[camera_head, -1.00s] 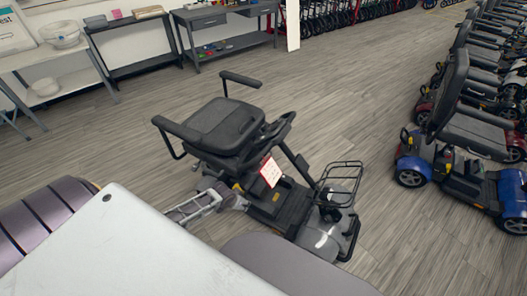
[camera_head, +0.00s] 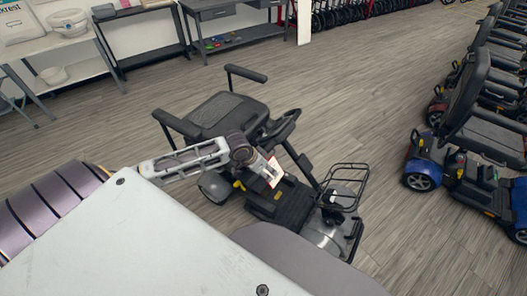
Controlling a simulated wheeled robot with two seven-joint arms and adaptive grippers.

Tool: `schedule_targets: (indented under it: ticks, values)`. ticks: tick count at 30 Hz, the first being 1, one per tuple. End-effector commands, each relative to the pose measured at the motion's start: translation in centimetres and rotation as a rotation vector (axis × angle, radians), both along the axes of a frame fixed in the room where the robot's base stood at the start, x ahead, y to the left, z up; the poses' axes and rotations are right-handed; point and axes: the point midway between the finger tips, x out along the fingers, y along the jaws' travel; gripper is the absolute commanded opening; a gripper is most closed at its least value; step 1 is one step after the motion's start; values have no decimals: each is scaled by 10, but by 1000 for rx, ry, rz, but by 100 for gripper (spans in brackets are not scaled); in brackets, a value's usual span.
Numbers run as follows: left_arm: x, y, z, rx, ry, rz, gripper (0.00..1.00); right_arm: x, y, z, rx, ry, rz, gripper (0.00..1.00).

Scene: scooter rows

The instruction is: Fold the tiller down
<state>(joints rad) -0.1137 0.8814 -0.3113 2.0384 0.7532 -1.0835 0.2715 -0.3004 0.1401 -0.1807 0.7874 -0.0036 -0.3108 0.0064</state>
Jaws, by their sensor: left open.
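A grey and black mobility scooter stands on the floor in the middle of the head view. Its tiller (camera_head: 304,163) slants up from the front deck, raised, with the dark handlebar (camera_head: 283,126) at its top near the seat (camera_head: 222,113). My left arm reaches in from the left across the seat's near side. My left gripper (camera_head: 267,170) is open, in front of a white card with red print, which it partly covers. It is left of the tiller and below the handlebar; I cannot tell whether it touches anything. My right gripper is out of view.
A wire basket (camera_head: 345,187) sits at the scooter's front. A blue scooter (camera_head: 470,185) stands at the right, with a row of scooters behind it. Tables and shelves (camera_head: 140,42) line the back wall. The wooden floor between is clear.

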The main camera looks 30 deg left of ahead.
Motion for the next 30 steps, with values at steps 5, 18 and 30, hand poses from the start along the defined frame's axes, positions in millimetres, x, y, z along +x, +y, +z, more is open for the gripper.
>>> schedule_targets:
  ticks: [5, 18, 30]
  values:
    - [7, 12, 16, -4, 6, 4, 49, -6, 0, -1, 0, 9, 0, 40]
    - [18, 41, 58, -22, 30, 41, 49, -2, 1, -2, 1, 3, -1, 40]
    - [24, 77, 105, -39, 61, 119, 49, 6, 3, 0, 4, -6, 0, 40]
